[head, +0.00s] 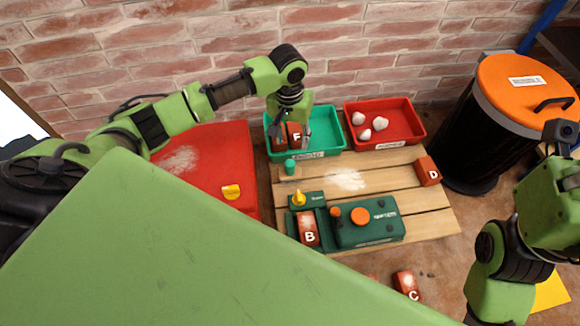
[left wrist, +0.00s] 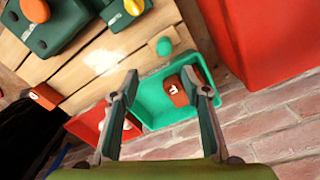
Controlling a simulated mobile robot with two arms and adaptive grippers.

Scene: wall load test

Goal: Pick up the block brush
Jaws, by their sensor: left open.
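I cannot tell for sure which thing is the block brush; no brush with visible bristles shows. An orange-brown block marked F (head: 295,134) is at the green tray (head: 331,140), partly hidden by my left gripper (head: 291,132). In the left wrist view the block (left wrist: 175,92) appears within the tray (left wrist: 152,112), close to the right-hand finger. My left gripper (left wrist: 160,75) is open, its fingers spread over the tray, with nothing visibly clamped. My right arm shows at the right edge of the head view, but its gripper does not.
A red tray (head: 404,120) with white lumps stands beside the green one. Blocks D (head: 428,171), B (head: 308,229) and C (head: 406,284) lie around. A green device (head: 368,222) sits on the slatted boards (head: 345,180). A brick wall (head: 180,50) and a black bin (head: 486,135) bound the space.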

